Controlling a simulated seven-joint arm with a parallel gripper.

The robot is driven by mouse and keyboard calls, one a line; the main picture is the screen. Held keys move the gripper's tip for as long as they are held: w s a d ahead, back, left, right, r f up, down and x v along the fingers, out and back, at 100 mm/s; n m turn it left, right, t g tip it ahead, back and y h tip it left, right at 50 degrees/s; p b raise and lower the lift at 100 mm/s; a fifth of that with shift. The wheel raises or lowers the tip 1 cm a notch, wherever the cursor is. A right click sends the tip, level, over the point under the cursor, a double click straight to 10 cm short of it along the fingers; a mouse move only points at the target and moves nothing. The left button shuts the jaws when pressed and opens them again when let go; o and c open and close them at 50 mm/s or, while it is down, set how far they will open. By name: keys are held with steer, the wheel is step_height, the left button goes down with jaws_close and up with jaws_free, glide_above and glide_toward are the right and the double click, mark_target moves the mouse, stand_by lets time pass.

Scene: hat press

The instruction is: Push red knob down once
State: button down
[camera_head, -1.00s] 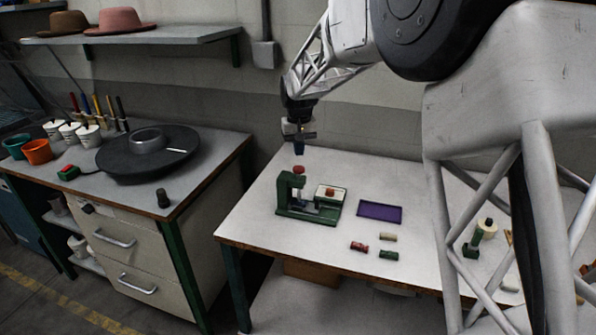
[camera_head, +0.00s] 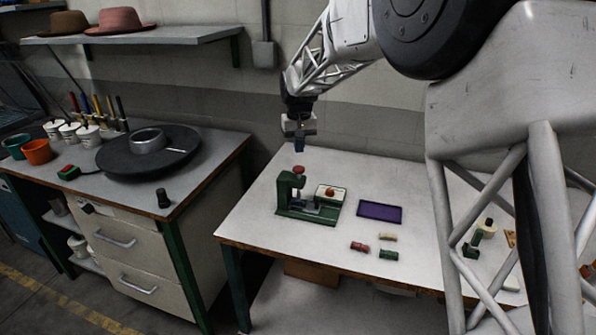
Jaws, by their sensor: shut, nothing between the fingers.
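The green press (camera_head: 287,194) stands upright on the white table. Its red knob (camera_head: 298,169) sits on top of the press head. A small tray with an orange-red piece (camera_head: 329,191) is on the right side of the press base.
A purple tray (camera_head: 380,212) lies right of the press. Small red, cream and green pieces (camera_head: 388,255) lie in front of it. A green stand (camera_head: 471,246) is farther right, partly behind my own structure. The left bench (camera_head: 215,160) holds a dark turntable (camera_head: 118,163).

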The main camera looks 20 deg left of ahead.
steer(key=shift+r, duration=1.6)
stand_by(1.6)
stand_by(0.4)
steer(key=s+d+r+m, duration=0.1)
steer(key=s+d+r, duration=0.2)
steer(key=s+d, duration=0.5)
steer(key=s+d+r+m+t, duration=0.1)
steer(key=s+d+r, duration=0.25)
steer(key=d, duration=0.75)
steer(key=s+d+r+m, duration=0.1)
steer(key=s+d+r, duration=0.1)
steer(key=s+d, duration=0.6)
steer(key=s+d+f+m, duration=0.1)
steer(key=s+d+f, duration=0.2)
steer(key=s+d, duration=0.6)
steer(key=s+d+f+m+t, duration=0.1)
steer(key=s+d+f, duration=0.3)
steer(key=s+d, duration=0.5)
steer(key=shift+s+d+f+m+t, duration=0.25)
steer(key=shift+s+m, duration=0.35)
steer(key=shift+s, duration=3.4)
steer(key=c, duration=1.8)
jaws_free()
steer(key=shift+c, duration=0.2)
